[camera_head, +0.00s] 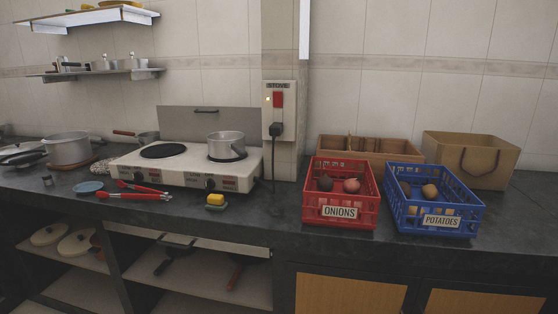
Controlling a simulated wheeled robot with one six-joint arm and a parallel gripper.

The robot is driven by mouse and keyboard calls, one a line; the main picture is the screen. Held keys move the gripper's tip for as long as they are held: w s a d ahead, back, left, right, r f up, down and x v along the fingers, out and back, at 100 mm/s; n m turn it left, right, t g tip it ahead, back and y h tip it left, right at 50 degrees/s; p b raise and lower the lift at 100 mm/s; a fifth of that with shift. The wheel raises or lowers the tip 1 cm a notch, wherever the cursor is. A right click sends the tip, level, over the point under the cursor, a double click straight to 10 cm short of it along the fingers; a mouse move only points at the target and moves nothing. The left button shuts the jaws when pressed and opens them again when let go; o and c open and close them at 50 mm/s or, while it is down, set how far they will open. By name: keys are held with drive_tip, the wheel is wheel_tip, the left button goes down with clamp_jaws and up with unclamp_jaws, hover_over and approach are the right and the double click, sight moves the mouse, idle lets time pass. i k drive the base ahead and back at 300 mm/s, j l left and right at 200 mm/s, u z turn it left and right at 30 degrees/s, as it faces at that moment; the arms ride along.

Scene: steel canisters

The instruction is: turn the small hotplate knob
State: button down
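A white two-plate hotplate (188,170) stands on the dark counter at left of centre. Its left plate (164,151) is bare and black. Its right plate lies mostly hidden under a steel pot (226,144) and looks the smaller of the two. Two dark knobs sit on the front face: a left knob (152,178) and a right knob (210,184), the latter below the pot's side. The knobs are too small in view to read their setting. My gripper is not in view.
Red-handled tongs (135,195), a blue dish (89,186) and a yellow sponge (215,200) lie before the hotplate. A plugged cord hangs from the stove switch box (279,110). A red onion crate (341,195) and blue potato crate (433,203) stand right.

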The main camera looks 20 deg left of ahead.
sight(209, 184)
drive_tip(key=u, duration=1.6)
